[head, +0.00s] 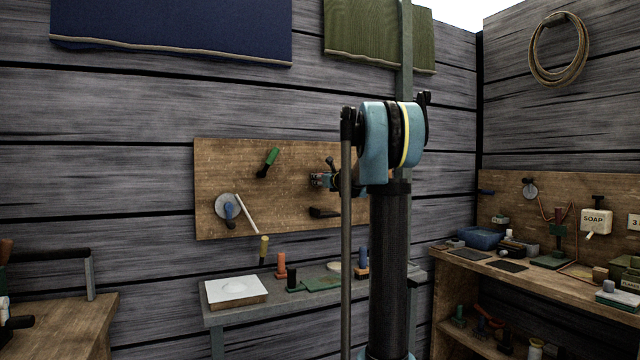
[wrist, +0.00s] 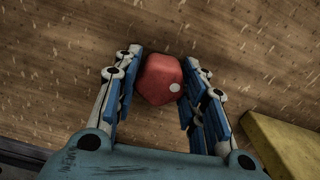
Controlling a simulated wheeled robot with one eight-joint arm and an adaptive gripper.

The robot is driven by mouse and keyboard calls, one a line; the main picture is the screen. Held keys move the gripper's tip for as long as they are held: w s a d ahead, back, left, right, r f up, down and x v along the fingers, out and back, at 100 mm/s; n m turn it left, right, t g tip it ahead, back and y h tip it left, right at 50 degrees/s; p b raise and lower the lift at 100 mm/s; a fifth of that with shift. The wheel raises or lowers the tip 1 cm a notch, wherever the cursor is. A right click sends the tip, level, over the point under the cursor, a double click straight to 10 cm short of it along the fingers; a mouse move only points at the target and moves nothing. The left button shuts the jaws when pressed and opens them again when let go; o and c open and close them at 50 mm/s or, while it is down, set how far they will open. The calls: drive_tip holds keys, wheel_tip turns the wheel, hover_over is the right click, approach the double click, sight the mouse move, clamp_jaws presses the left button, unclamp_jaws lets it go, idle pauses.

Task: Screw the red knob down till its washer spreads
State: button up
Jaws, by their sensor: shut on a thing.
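The red knob (wrist: 160,78) shows in the wrist view, faceted, with a white dot on its lower right. It stands in front of a wooden board (wrist: 60,65). My gripper (wrist: 161,60) is shut on it, with a blue-padded finger on each side. The washer is hidden behind the knob, so I cannot tell its shape. In the head view my gripper (head: 323,180) is at the wall board (head: 285,218), right of the green-handled lever (head: 268,162). The knob cannot be made out there.
A yellow block (wrist: 283,145) lies at the lower right of the wrist view. On the wall board are a grey disc with a blue hub (head: 228,208) and a black handle (head: 324,213). Below stands a grey bench (head: 235,316) with several small items.

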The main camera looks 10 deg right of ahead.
drive_tip(key=m, duration=0.6)
drive_tip(key=shift+m, duration=1)
drive_tip(key=m, duration=0.4)
drive_tip(key=shift+w+r, duration=0.1)
drive_tip(key=o, duration=1.1)
